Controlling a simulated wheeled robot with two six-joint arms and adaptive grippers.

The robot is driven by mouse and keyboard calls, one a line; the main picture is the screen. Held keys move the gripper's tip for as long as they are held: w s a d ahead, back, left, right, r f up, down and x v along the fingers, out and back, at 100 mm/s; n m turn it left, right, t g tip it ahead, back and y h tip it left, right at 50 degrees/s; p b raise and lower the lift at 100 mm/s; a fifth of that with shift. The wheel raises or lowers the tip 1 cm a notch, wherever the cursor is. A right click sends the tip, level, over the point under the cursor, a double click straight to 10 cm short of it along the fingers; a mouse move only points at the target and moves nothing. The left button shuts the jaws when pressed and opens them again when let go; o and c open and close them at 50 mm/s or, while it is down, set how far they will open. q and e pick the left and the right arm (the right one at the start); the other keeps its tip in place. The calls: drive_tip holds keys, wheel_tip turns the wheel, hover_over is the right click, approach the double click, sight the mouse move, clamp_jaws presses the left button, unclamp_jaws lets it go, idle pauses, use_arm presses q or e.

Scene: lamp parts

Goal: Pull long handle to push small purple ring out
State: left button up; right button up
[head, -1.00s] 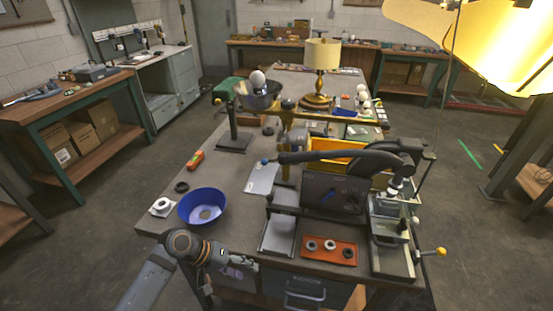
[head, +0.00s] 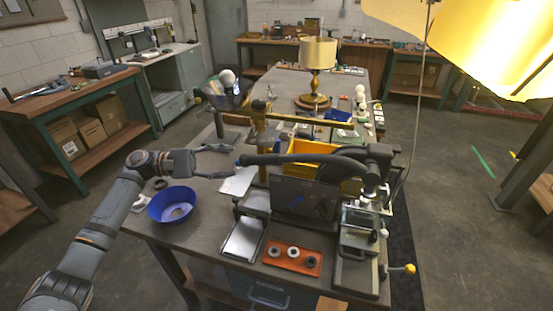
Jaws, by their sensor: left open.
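I cannot make out a small purple ring. Several small rings (head: 293,252) sit in the orange tray (head: 273,261) in front of the press; their colours look grey, white and dark. My right gripper is not in view.
A blue bowl (head: 171,204) stands on the workbench (head: 213,232) below my left forearm. A yellow bin (head: 285,149) and a brass lamp (head: 317,58) are behind the handle. A yellow-knobbed lever (head: 409,269) sticks out at the right.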

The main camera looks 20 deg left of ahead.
sight(262, 160)
use_arm(q)
drive_tip(key=shift+w+d+r+p, duration=0.1)
drive_tip(key=shift+w+d+p, duration=0.15)
drive_tip(key=shift+d+p, duration=0.4)
drive_tip(key=p+x, duration=0.1)
drive_tip(key=x, duration=0.6)
drive_tip(key=shift+d+p, duration=0.15)
drive_tip(key=shift+p, duration=0.25)
drive_tip(key=shift+w+d, duration=0.25)
drive_tip(key=shift+d, duration=0.3)
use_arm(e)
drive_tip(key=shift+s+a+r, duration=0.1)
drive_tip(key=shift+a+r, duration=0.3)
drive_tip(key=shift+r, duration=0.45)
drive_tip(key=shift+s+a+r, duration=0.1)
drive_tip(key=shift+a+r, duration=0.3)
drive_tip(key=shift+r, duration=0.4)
use_arm(q)
clamp_jaws()
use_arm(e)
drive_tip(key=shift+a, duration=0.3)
